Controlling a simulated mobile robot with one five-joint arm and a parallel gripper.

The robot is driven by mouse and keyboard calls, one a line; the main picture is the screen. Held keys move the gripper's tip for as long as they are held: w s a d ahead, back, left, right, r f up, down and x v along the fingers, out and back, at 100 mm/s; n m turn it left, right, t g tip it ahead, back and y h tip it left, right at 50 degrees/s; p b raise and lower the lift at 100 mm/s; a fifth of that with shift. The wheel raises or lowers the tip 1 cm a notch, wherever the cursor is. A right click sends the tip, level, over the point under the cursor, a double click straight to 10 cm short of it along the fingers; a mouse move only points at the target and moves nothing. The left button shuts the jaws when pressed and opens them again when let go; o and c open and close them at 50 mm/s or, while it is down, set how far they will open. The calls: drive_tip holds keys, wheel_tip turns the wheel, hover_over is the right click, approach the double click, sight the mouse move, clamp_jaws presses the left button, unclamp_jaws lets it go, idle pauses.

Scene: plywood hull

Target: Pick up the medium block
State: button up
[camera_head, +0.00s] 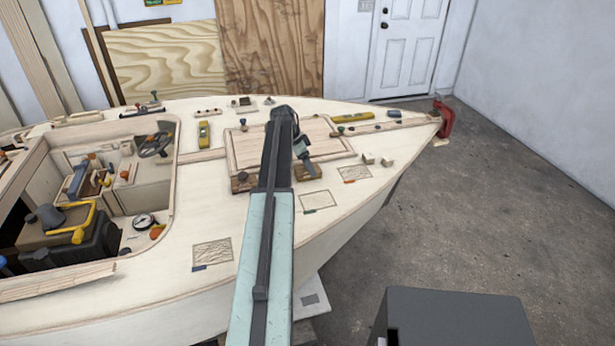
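Several small wooden blocks lie on the pale plywood deck (225,225). Two light blocks, a left one (368,158) and a right one (387,162), sit close together near the deck's right edge. A brown block (243,183) lies left of my arm, and another brown piece (309,173) lies right of it. I cannot tell which is the medium block. My gripper (308,164) points down from the arm's far end, just above or at the right brown piece. Its fingers are too small to tell open from shut, or whether they touch anything.
A raised hatch panel (246,147) lies behind and around my gripper. Yellow levels (204,134) and (352,118) lie on the deck. A red clamp (444,120) grips the bow. The open cockpit (140,190) holds a dark toolbox.

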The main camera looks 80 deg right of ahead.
drive_tip(key=b+x, duration=0.1)
drive_tip(key=x, duration=0.2)
drive_tip(key=shift+r, duration=0.25)
drive_tip(key=c, duration=1.7)
drive_tip(key=shift+o, duration=0.2)
drive_tip(key=shift+r+p, duration=0.5)
wheel_tip(320, 180, up, 3)
drive_tip(key=p, duration=0.3)
drive_tip(key=a, duration=0.5)
drive_tip(key=s+a, duration=0.1)
drive_tip(key=a, duration=0.4)
drive_tip(key=s+a+r+p, duration=0.1)
drive_tip(key=a, duration=0.5)
drive_tip(key=o, duration=0.6)
drive_tip(key=shift+s, duration=0.1)
drive_tip(key=shift+c, duration=1.2)
